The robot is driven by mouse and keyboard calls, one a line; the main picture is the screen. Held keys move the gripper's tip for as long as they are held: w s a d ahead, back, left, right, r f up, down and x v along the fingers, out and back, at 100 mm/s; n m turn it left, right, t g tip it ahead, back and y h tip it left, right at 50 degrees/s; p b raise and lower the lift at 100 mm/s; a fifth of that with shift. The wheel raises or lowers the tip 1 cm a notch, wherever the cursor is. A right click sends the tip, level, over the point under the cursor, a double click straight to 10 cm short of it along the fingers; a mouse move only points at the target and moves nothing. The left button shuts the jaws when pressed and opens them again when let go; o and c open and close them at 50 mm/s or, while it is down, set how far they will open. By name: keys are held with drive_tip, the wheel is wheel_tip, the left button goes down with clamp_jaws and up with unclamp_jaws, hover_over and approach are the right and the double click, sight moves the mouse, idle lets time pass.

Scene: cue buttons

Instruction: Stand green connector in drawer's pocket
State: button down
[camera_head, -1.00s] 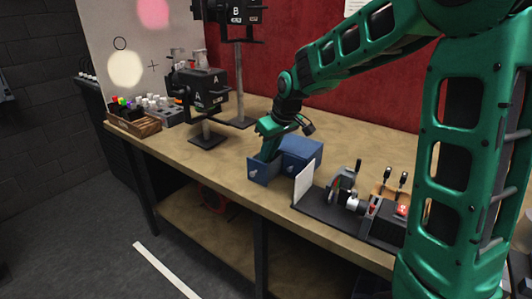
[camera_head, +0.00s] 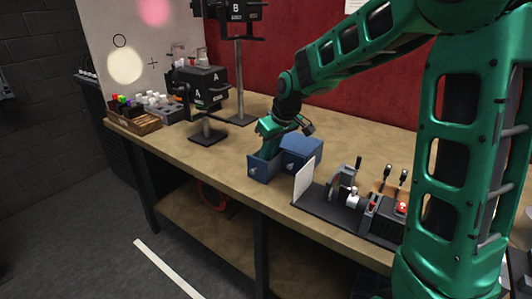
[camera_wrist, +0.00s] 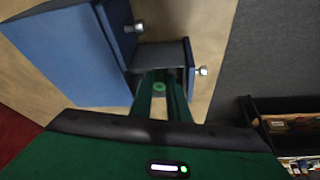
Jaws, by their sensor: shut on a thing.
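A blue drawer box (camera_head: 306,148) stands on the wooden workbench, with an open drawer (camera_head: 262,169) on its left side. In the wrist view, the blue cabinet (camera_wrist: 62,55) fills the upper left and the open drawer (camera_wrist: 165,52) is at the centre. My gripper (camera_head: 270,150) points down into the open drawer. In the wrist view, my gripper's fingers (camera_wrist: 161,95) are close together, with a small green connector (camera_wrist: 159,87) between them, over or inside the drawer. The fingers hide the pocket and the connector's lower end.
A white upright panel (camera_head: 304,180) and a dark control base with levers (camera_head: 350,205) stand to the right of the drawer box. A stage lamp (camera_head: 203,88) and a wooden crate of coloured pieces (camera_head: 135,121) are to the left. Bare bench lies in front of the lamp.

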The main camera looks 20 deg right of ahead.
drive_tip(key=shift+f, duration=0.25)
idle(0.3)
drive_tip(key=c, duration=1.5)
unclamp_jaws()
drive_tip(key=shift+o, duration=0.2)
drive_tip(key=shift+r, duration=0.1)
drive_tip(key=shift+w+r, duration=0.1)
drive_tip(key=shift+r, duration=3.3)
